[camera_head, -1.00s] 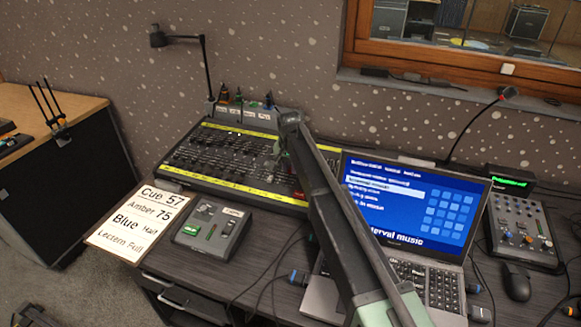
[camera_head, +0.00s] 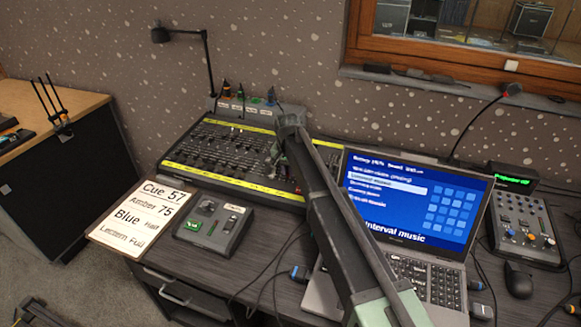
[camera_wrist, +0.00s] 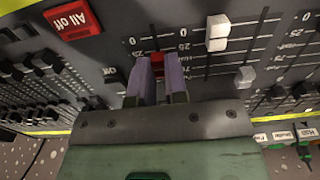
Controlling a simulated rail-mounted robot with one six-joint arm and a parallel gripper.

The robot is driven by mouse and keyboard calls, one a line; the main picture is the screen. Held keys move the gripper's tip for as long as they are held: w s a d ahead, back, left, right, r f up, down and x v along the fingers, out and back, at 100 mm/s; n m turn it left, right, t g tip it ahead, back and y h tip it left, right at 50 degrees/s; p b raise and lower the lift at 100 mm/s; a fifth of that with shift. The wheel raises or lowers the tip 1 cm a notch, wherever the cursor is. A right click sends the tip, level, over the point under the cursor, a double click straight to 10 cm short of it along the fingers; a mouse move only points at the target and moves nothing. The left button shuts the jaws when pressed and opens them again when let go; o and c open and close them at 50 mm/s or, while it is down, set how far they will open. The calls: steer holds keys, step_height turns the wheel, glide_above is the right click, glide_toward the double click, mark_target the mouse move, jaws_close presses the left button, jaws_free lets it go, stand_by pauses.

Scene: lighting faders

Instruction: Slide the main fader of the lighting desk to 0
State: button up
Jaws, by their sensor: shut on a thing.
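The lighting desk (camera_head: 182,168) is a dark panel with yellow strips and rows of faders, left of the laptop in the head view. In the wrist view my gripper (camera_wrist: 160,75) is shut on a red fader cap (camera_wrist: 158,58), with one finger on either side of it. The cap sits close to the 25 mark of the printed scale, with the 0 mark farther up the picture. Its lower part and the rest of its slot are hidden by the fingers and gripper body. In the head view my arm hides the fader.
A red "All off" button (camera_wrist: 72,20) is left of the fingers. A laptop (camera_head: 412,200), a cue sign (camera_head: 137,215) and a small control box (camera_head: 213,226) surround the desk.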

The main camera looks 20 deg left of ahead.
mark_target(286, 181)
steer(key=shift+s+f, duration=0.1)
steer(key=shift+s, duration=1.25)
steer(key=o, duration=0.4)
steer(key=shift+r+p, duration=1.2)
steer(key=shift+r, duration=0.05)
steer(key=shift+r+p, duration=0.35)
step_height(286, 181, up, 10)
steer(key=p, duration=1)
steer(key=shift+s, duration=0.45)
